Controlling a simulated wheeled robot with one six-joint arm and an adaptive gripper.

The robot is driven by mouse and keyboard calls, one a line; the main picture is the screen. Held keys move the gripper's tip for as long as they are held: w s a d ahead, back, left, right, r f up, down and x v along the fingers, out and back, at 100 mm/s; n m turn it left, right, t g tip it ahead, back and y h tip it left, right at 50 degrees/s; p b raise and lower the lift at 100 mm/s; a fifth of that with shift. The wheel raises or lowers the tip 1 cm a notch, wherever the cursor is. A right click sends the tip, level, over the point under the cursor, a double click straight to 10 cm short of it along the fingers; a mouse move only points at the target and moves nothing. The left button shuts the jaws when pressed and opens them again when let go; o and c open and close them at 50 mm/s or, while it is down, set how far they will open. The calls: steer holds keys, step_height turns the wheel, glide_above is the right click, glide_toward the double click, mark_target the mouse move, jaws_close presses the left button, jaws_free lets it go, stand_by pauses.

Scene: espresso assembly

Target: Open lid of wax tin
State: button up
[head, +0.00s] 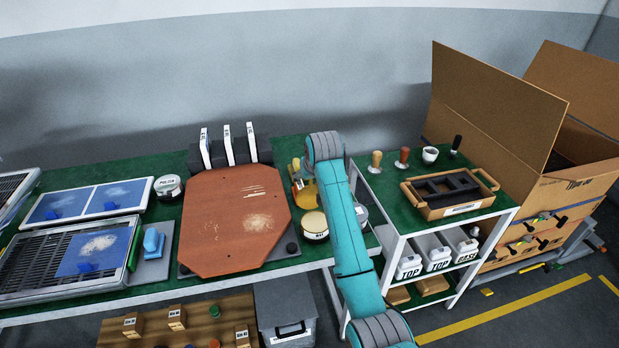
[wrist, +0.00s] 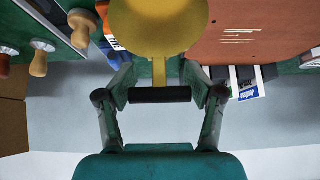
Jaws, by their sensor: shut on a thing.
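The wax tin (head: 314,227) is a low round tin with a pale label and a tan-yellow top. It stands upright on the green table, right of the brown board. I cannot tell whether its top is a lid or bare wax. My gripper (wrist: 159,80) is shut on the narrow stem of a yellow round piece (wrist: 158,25). That piece also shows in the head view (head: 307,193), behind the tin and partly hidden by my arm. I cannot tell whether it is the tin's lid. My arm hides the fingers in the head view.
A brown board (head: 235,225) lies left of the tin, with a black holder (head: 229,150) behind it. A polish tin (head: 168,188) stands farther left. A grey round thing (head: 361,214) is close right of my arm. A wooden tray (head: 450,193) stands on the right-hand shelf.

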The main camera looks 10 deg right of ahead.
steer(key=o, duration=1.7)
steer(key=shift+c, duration=0.2)
steer(key=v, duration=1.2)
